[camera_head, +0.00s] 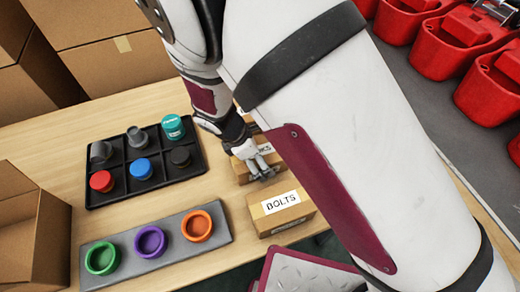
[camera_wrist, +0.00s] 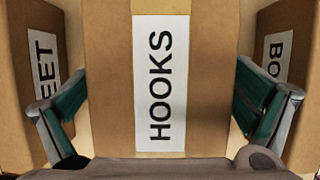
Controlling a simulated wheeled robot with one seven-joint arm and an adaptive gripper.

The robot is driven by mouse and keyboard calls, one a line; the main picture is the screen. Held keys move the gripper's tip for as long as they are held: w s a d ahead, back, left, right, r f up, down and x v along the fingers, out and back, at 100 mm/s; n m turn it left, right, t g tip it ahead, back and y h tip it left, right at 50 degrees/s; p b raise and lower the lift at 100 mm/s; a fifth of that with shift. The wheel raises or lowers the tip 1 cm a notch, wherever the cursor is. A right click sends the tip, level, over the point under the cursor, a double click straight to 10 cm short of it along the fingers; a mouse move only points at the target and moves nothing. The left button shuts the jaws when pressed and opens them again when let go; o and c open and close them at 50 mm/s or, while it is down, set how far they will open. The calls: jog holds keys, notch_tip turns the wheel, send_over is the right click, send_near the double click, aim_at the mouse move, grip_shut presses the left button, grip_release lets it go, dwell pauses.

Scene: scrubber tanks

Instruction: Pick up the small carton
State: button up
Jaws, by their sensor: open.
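Small brown cartons stand in a row on the wooden table. The carton labelled HOOKS (camera_wrist: 205,70) fills the middle of the wrist view, and in the head view it (camera_head: 242,168) is partly covered by my gripper. My gripper (camera_head: 262,168) is open, with one finger on each side of the HOOKS carton; in the wrist view its green-padded fingers (camera_wrist: 160,105) flank the carton. I cannot tell whether the pads touch it. The carton labelled BOLTS (camera_head: 277,218) stands in front of it, and a third carton (camera_wrist: 30,30) with a label ending in EET is on the other side.
A black tray (camera_head: 126,196) holds cups and jars at left. A grey board (camera_head: 215,239) carries green, purple and orange rings. An open cardboard box (camera_head: 50,240) stands at lower left, larger boxes (camera_head: 110,50) behind. Red tubs (camera_head: 455,45) lie at upper right. Neighbouring cartons leave little side room.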

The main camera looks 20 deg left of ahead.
jog(key=c, duration=1.2)
